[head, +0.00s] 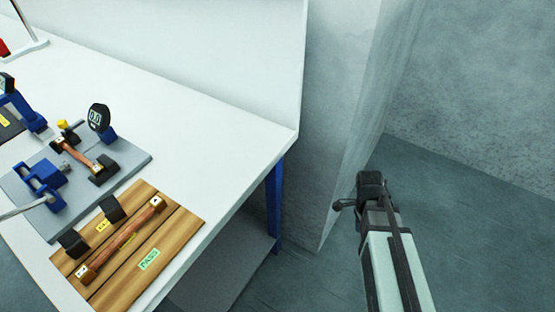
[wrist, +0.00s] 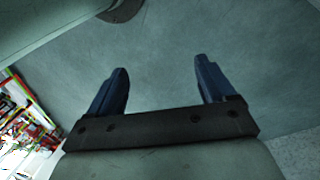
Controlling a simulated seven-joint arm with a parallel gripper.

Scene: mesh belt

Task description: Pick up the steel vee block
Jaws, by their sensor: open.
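My gripper (wrist: 160,90) shows in the wrist view with its two blue fingers wide apart and nothing between them. Only grey floor or wall lies behind the fingers. I cannot tell for sure which object is the steel vee block. Dark blocks (head: 103,171) sit under a brown rod (head: 82,154) on a grey plate (head: 135,170). Two more dark blocks (head: 112,208) (head: 73,243) stand on a wooden board (head: 185,222). My gripper is well apart from all of these.
The white table (head: 215,130) is clear right of the plate. The board holds another brown rod (head: 120,238) and a green PASS label (head: 149,260). A round gauge (head: 99,117) and a blue clamp (head: 42,178) stand on the plate. A pale pillar (head: 345,110) rises beyond the table's right edge.

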